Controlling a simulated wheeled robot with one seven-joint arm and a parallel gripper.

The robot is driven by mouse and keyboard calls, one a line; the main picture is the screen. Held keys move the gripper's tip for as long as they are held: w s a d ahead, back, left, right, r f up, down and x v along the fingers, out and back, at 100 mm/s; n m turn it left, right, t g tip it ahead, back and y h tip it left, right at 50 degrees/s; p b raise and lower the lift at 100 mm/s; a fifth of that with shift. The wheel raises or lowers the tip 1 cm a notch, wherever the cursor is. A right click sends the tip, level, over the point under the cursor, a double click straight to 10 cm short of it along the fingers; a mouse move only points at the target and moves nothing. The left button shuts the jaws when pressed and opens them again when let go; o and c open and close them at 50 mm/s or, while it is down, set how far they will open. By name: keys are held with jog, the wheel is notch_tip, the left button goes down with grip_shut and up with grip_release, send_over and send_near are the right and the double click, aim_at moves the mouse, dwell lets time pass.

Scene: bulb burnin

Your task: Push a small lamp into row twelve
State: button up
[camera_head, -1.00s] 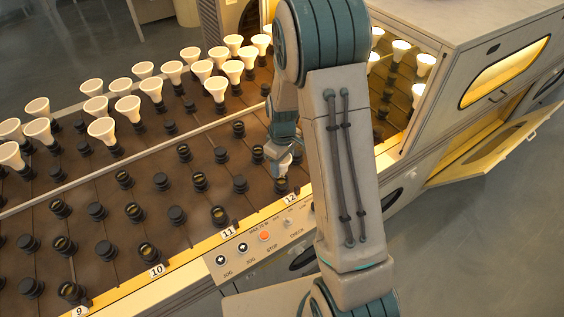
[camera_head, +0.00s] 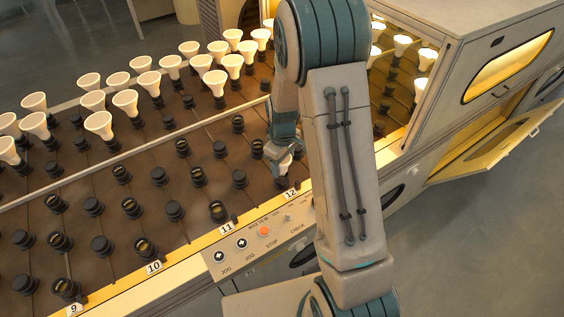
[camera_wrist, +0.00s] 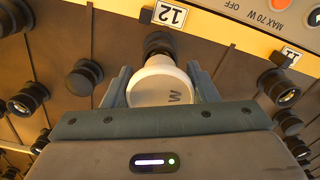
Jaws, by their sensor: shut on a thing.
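The small lamp (camera_wrist: 160,85) is white with a round face bearing a dark "W". In the wrist view it sits between the two fingers of my gripper (camera_wrist: 160,90), which are shut on it. Its far end meets a black socket (camera_wrist: 158,44) right by the "12" label (camera_wrist: 170,15); I cannot tell how deep it sits. In the head view the lamp (camera_head: 284,164) is a small pale shape under my gripper (camera_head: 283,158), just behind the "12" label (camera_head: 291,194), partly hidden by my arm.
Black sockets (camera_head: 218,210) stand in rows over the brown bed, some with yellowish insides. Larger white lamps (camera_head: 98,124) fill the far rows. A control panel (camera_head: 264,231) with an orange button runs along the front edge. A grey cabinet with an open door (camera_head: 490,150) is at right.

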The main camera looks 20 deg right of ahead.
jog(key=shift+f+b, duration=0.4)
jog(key=shift+f, duration=0.2)
jog(key=o, duration=1.1)
jog(key=shift+r, duration=0.15)
jog(key=shift+c, duration=0.2)
jog(key=shift+r, duration=0.1)
notch_tip(320, 180, up, 14)
jog(key=shift+f, duration=0.2)
